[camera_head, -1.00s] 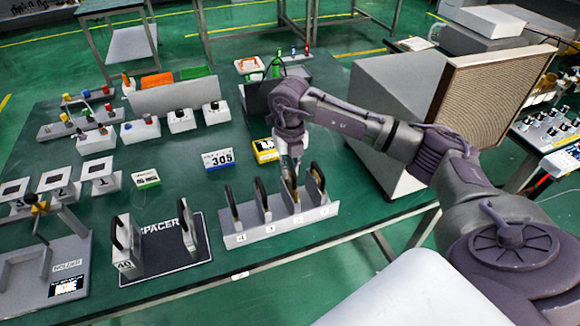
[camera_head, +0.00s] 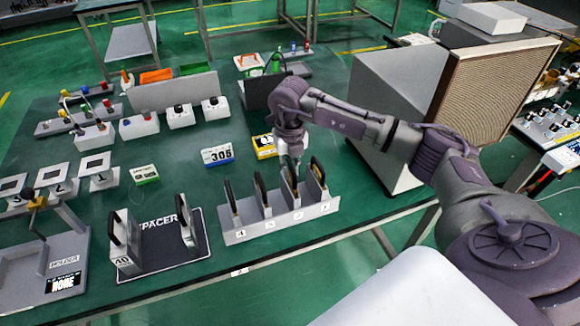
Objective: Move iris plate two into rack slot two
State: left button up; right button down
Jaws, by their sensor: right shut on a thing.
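The grey rack (camera_head: 265,229) stands at the front middle of the table, its slots labelled 4, 3, 2, 1 from left to right. Dark-edged plates stand upright in it: one at slot four (camera_head: 231,197), one at slot three (camera_head: 262,190), iris plate two (camera_head: 291,187) at slot two, and one at slot one (camera_head: 317,173). My right gripper (camera_head: 289,168) reaches down from above and is shut on the upper part of iris plate two. The plate's lower end is at the rack's slot two; whether it is fully seated is hard to tell. My left gripper is out of view.
The black SPACER base (camera_head: 165,262) with two upright plates lies left of the rack. The large grey generator box (camera_head: 375,120) stands at right, beside my arm.

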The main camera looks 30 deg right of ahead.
jog(key=shift+f+b, duration=0.85)
jog(key=shift+f, duration=0.3)
jog(key=c, duration=1.1)
grip_release()
jog(key=shift+c, duration=0.2)
jog(key=shift+r, duration=0.1)
notch_tip(320, 180, up, 12)
jog(key=shift+f, duration=0.1)
